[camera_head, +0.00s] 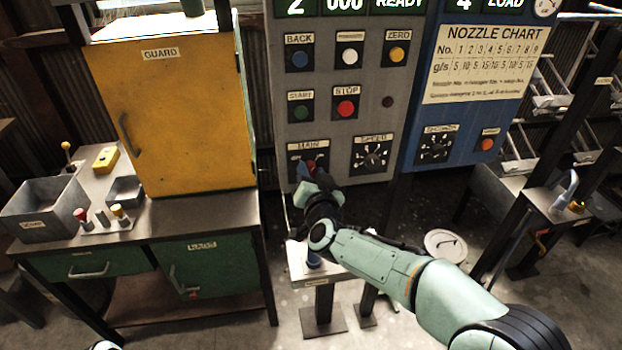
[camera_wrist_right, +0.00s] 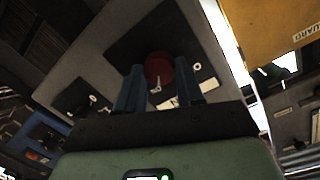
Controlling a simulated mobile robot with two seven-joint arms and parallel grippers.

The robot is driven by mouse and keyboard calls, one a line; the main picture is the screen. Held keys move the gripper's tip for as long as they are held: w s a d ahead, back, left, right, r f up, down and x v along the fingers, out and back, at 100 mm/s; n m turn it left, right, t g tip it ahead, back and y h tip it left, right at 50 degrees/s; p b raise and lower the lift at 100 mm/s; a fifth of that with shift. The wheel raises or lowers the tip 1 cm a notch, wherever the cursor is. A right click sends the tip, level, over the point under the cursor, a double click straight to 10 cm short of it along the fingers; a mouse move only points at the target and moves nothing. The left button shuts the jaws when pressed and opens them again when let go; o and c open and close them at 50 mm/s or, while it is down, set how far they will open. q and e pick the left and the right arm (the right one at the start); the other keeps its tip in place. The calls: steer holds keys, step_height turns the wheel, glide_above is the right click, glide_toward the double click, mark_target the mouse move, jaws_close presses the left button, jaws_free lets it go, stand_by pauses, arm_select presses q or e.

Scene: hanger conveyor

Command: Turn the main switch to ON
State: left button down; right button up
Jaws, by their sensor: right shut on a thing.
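The main switch is a red round knob (camera_wrist_right: 157,66) on a black plate under the MAIN label (camera_head: 308,146), low on the left of the grey control panel (camera_head: 330,120). In the head view my right gripper (camera_head: 308,172) reaches up to it and covers most of it. In the right wrist view the two blue fingers of my right gripper (camera_wrist_right: 160,76) stand on either side of the red knob, shut on it. A small pale mark shows on the knob's lower edge. The position lettering cannot be read. My left gripper is not in view.
The SPEED dial (camera_head: 371,155) is just right of the main switch, with the STOP button (camera_head: 345,107) and START button (camera_head: 301,109) above. A yellow guard cabinet (camera_head: 190,115) stands on the bench at left. A blue panel (camera_head: 470,130) stands at right.

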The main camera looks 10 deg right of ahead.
steer(key=shift+m+b, duration=0.3)
steer(key=shift+m, duration=0.3)
steer(key=o, duration=1)
steer(key=shift+o, duration=0.2)
steer(key=s+r, duration=0.1)
steer(key=s, duration=1.2)
steer(key=shift+s+d+r, duration=0.15)
steer(key=shift+s, duration=0.05)
